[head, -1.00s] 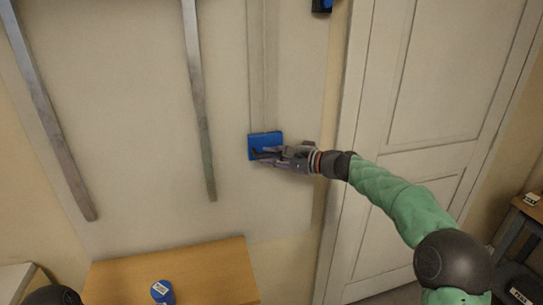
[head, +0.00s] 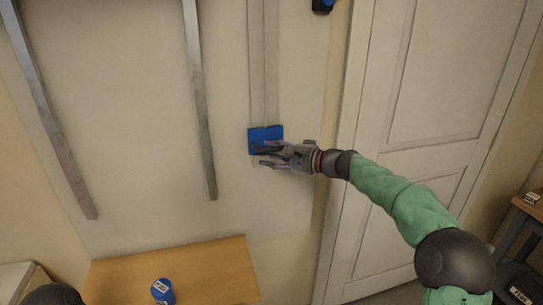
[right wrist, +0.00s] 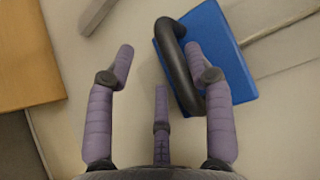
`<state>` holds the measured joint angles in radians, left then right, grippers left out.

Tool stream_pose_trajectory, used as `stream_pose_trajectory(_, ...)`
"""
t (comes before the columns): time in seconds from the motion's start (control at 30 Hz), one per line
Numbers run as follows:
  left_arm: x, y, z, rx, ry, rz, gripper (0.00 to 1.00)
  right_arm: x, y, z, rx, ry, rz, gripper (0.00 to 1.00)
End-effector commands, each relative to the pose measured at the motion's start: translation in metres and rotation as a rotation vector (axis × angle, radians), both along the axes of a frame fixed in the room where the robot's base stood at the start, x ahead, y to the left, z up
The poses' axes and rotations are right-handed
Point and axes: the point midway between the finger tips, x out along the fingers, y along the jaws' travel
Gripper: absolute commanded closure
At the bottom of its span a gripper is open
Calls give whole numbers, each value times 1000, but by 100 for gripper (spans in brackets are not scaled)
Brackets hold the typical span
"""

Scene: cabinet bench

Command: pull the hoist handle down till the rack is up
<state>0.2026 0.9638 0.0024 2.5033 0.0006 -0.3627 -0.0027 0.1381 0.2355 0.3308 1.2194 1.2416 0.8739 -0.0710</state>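The hoist handle is a blue block (head: 265,134) with a black bar, at the lower end of a pale vertical track on the wall. In the right wrist view the black bar (right wrist: 176,58) stands out from the blue plate (right wrist: 222,48). My right gripper (head: 266,154) is at the handle's lower part, with its fingers spread. In the wrist view the bar lies between the spread fingers, close to the right-hand one, which overlaps it; contact cannot be told. The rack itself cannot be made out. My left gripper is out of view.
Two grey vertical rails (head: 202,110) run down the wall at left. A wooden surface (head: 205,270) below carries a blue can (head: 162,291). A white door (head: 430,110) is at right, and a dark blue-and-black item (head: 322,5) is on the wall above.

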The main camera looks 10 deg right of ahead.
Motion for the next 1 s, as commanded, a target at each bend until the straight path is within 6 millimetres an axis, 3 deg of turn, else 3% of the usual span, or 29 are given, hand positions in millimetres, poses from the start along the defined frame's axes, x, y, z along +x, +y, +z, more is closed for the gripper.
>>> stream_pose_trajectory(0.6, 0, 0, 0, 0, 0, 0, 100, -67, -75, 13, -1, 1, -3, 51)
stream_pose_trajectory(1.0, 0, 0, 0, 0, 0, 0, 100, -79, -86, 16, 0, 0, 0, 51)
